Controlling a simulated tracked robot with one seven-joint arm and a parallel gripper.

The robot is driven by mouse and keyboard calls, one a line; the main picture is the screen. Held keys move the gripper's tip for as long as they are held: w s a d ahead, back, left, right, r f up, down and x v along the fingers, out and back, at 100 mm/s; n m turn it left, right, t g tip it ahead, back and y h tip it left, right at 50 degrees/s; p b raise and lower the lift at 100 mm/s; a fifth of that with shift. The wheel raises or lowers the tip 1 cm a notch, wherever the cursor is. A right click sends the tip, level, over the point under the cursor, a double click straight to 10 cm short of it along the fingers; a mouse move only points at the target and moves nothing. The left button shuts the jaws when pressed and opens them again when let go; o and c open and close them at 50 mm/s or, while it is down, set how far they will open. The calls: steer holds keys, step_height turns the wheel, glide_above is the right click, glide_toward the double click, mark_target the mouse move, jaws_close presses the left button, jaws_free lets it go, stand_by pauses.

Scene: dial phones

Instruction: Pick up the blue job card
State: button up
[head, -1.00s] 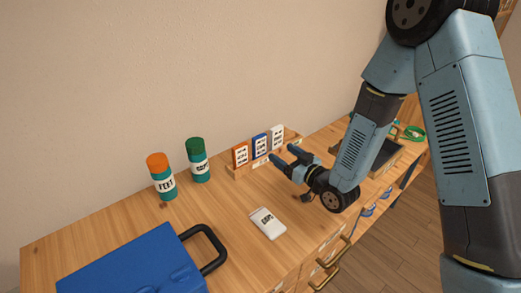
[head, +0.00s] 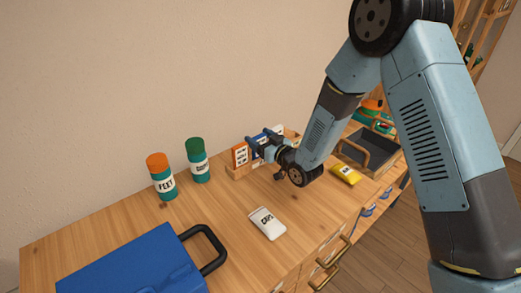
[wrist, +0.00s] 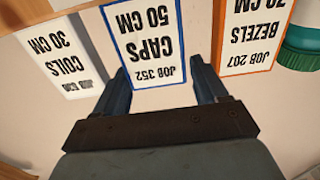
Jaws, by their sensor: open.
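The blue job card (head: 257,138) stands in a wooden rack (head: 238,172) between an orange card (head: 240,156) and a white card. My gripper (head: 258,146) is open in front of it and hides part of it in the head view. In the wrist view the blue-bordered card (wrist: 148,45) appears upside down, reading JOB 352, CAPS, 50 CM. It lies between the two open fingers (wrist: 161,82), and I cannot tell how deep they reach around it. The orange-bordered card (wrist: 248,35) is close to the right finger, and the white card (wrist: 62,55) is on the left.
Green-and-orange (head: 161,176) and green (head: 197,160) canisters stand left of the rack. A white CAPS pouch (head: 267,223), a yellow pouch (head: 345,174), a blue case (head: 135,265) and a dark tray (head: 368,150) are on the bench.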

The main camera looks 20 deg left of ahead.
steer(key=shift+w+a, duration=0.15)
steer(key=shift+a, duration=0.15)
steer(key=c, duration=0.7)
